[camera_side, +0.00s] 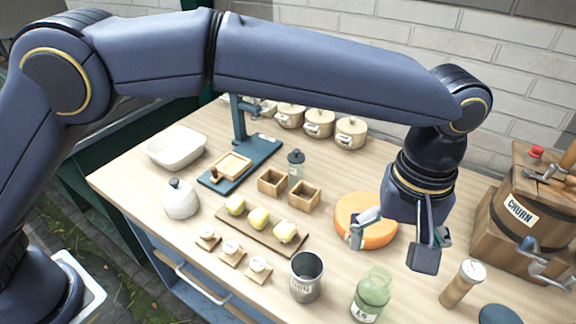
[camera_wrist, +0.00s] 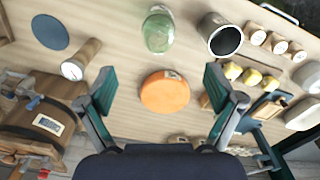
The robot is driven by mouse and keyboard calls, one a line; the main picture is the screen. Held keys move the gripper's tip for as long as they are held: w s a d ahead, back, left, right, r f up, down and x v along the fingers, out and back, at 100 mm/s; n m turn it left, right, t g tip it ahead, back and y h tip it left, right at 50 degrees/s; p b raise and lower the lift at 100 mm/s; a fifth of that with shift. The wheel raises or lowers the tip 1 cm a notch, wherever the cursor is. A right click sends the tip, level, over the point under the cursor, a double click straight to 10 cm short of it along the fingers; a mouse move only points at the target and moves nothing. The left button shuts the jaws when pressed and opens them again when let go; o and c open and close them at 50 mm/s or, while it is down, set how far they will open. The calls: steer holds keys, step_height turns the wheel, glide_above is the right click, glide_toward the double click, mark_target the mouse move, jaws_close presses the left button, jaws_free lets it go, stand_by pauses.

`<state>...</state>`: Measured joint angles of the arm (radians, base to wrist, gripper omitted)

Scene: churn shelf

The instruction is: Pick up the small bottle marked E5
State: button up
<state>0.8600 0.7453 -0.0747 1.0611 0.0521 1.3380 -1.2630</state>
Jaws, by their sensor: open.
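A small clear bottle with a dark cap (camera_side: 296,166) stands upright behind the small wooden boxes in the side view; I cannot read a mark on it. A green glass jar (camera_side: 371,293) stands at the front edge, with a label that looks like A5 or A6. The jar also shows at the top of the wrist view (camera_wrist: 158,32). I cannot make out E5 on anything. My gripper (camera_side: 394,246) is open and empty, pointing down beside and above the orange round (camera_side: 364,212). In the wrist view the orange round lies between my open fingers (camera_wrist: 160,88).
A metal can (camera_side: 306,278) stands left of the jar, a wooden cylinder (camera_side: 462,284) right of it. The wooden churn (camera_side: 520,215) is at the right. A board with yellow lumps (camera_side: 262,232), wooden boxes (camera_side: 272,182) and a blue stand (camera_side: 240,165) crowd the left.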

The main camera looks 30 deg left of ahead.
mark_target(378, 281)
step_height(378, 281, down, 13)
steer(key=shift+w+d+f, duration=0.1)
steer(key=c, duration=1.3)
steer(key=shift+c, duration=0.3)
